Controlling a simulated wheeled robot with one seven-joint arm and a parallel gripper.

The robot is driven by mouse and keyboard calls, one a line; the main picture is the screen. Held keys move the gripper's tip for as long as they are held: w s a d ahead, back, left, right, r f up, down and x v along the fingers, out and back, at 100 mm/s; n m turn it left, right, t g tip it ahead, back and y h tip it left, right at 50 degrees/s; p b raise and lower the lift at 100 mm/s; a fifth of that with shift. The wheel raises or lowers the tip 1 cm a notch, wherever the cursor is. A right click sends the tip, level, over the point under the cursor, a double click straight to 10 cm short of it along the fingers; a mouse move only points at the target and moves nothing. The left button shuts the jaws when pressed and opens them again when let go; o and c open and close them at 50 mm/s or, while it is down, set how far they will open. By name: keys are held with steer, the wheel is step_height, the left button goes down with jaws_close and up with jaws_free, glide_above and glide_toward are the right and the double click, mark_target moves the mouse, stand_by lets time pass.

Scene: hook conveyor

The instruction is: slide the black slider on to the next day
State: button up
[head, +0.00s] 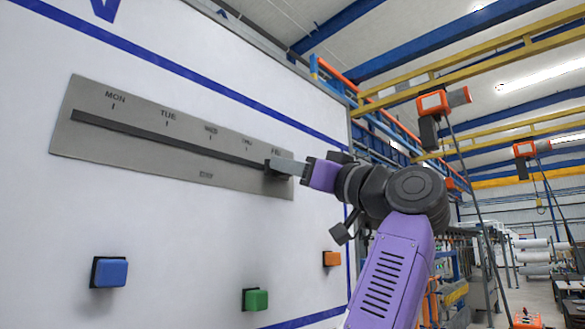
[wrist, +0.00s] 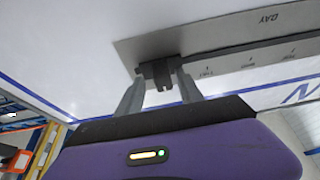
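A grey day panel (head: 95,148) with a long dark slot is mounted on a white wall, marked MON to FRI from left to right. The black slider (head: 274,168) is at the right end of the slot, near the FRI mark, partly covered by my gripper (head: 282,166) in the head view. In the wrist view the panel shows upside down, and the black slider (wrist: 160,72) is between the two fingertips of my gripper (wrist: 161,78). The fingers are apart, one on each side of it, with a gap visible; whether either touches it is unclear.
Below the panel are a blue button (head: 110,272), a green button (head: 257,299) and an orange button (head: 332,258). The wall's right edge is close beside my gripper. Orange devices (head: 433,103) hang in the hall beyond.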

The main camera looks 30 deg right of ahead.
steer(key=b+v, duration=0.2)
steer(key=v, duration=0.5)
steer(key=shift+s+f+b, duration=0.15)
steer(key=shift+s+b, duration=0.25)
steer(key=shift+d, duration=0.15)
